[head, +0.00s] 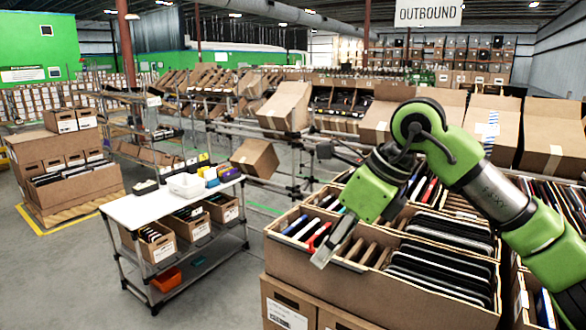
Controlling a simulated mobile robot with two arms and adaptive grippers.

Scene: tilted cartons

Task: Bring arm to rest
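My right arm (490,190) is green and grey and comes in from the right edge, bent at a high elbow. My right gripper (326,207) hangs at its end, over the left part of a large brown carton (350,290). One dark finger points left at the top and one silver finger reaches down left, spread wide apart. Nothing shows between them. The silver fingertip overlaps the carton's contents in the picture, and I cannot tell whether it touches them. My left arm and gripper are out of view.
The carton holds tablets and dark flat items in compartments. Tilted cartons (285,106) stand on racks behind. A white-topped cart (140,208) with bins stands at left, and a carton stack (75,190) lies beyond. Grey floor (60,285) is clear at front left.

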